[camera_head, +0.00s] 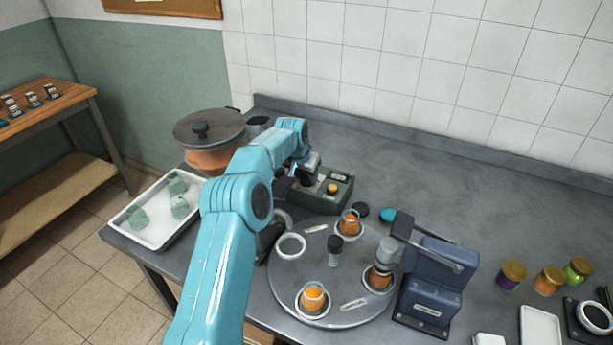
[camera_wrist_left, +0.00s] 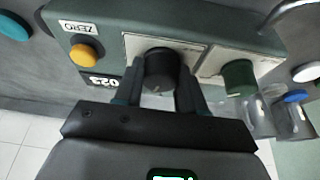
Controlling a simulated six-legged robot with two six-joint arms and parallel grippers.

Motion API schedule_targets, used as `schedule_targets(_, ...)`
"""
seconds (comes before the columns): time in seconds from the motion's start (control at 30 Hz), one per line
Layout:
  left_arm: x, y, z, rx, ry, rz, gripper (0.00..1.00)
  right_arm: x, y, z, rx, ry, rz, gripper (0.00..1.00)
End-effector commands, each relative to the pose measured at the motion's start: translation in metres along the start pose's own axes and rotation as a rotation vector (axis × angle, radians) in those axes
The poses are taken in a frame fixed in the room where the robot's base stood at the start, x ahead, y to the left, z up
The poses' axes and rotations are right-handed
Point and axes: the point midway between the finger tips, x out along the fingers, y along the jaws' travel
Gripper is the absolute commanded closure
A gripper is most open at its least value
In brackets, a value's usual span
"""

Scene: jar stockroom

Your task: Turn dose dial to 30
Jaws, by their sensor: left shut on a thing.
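The dark green dosing box (camera_head: 328,195) stands on the grey counter behind the round turntable. In the left wrist view the box (camera_wrist_left: 180,16) fills the top, with a black dial (camera_wrist_left: 160,68) on a pale plate, a yellow button (camera_wrist_left: 84,55) beside a "ZERO" label, and a readout (camera_wrist_left: 105,82) that seems to read 023, upside down. My left gripper (camera_wrist_left: 172,90) has its fingers on both sides of the black dial and is shut on it. In the head view my left gripper (camera_head: 308,170) reaches the box's top, and the arm hides part of it. My right gripper is not in view.
The turntable (camera_head: 290,275) holds several jars with orange contents. A blue press (camera_head: 435,285) stands at its right. A copper pot (camera_head: 210,158) and white tray (camera_head: 150,238) are on the left. Lidded jars (camera_head: 548,280) stand right. The counter's back right is clear.

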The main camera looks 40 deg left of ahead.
Motion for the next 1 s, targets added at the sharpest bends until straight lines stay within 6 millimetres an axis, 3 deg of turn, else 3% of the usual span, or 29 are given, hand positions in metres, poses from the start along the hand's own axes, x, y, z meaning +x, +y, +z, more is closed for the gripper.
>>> schedule_targets(0.6,-0.0046,0.0022,-0.0040,-0.417,0.009,-0.173,0.91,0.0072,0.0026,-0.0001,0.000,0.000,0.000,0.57)
schedule_targets(1.0,-0.0052,0.0022,-0.0048,-0.530,0.011,-0.220,0.91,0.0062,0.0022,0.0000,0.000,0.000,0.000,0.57)
